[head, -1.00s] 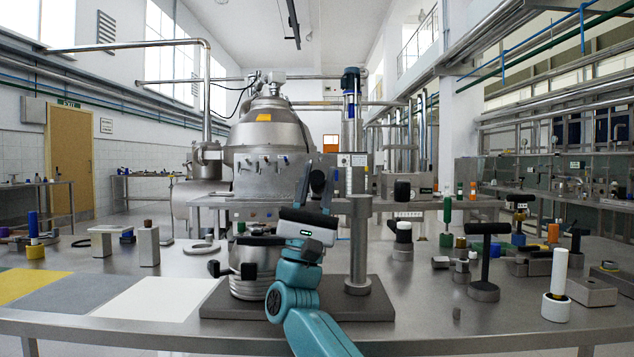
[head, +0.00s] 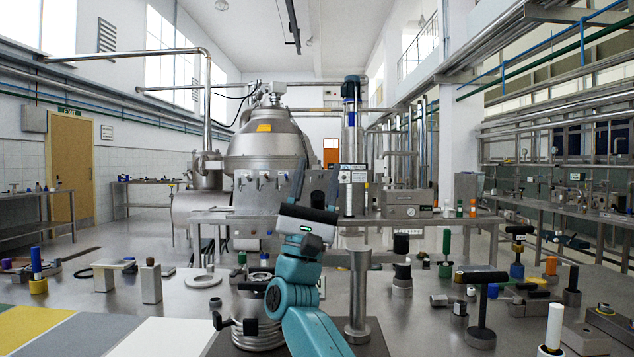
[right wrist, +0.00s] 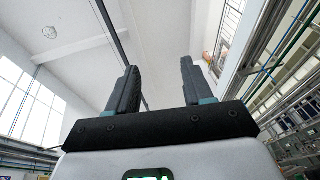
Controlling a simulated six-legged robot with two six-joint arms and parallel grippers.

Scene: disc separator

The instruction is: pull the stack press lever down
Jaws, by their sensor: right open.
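The stack press stands at the front middle of the table, with a steel column (head: 358,300) and a stack of metal discs (head: 258,333) to its left. A black grip (head: 401,243) shows just right of the column top and looks like the press lever's end; its link to the column is hard to make out. My right gripper (head: 314,172) is upright, left of the column and higher than its top. It is open and empty, apart from the grip. In the right wrist view its two fingers (right wrist: 159,68) point at the ceiling with nothing between them. My left gripper is not in view.
A black T-handled tool (head: 482,300), a white cylinder (head: 554,325) and a black-capped post (head: 402,277) stand to the right. The large separator (head: 268,155) is behind.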

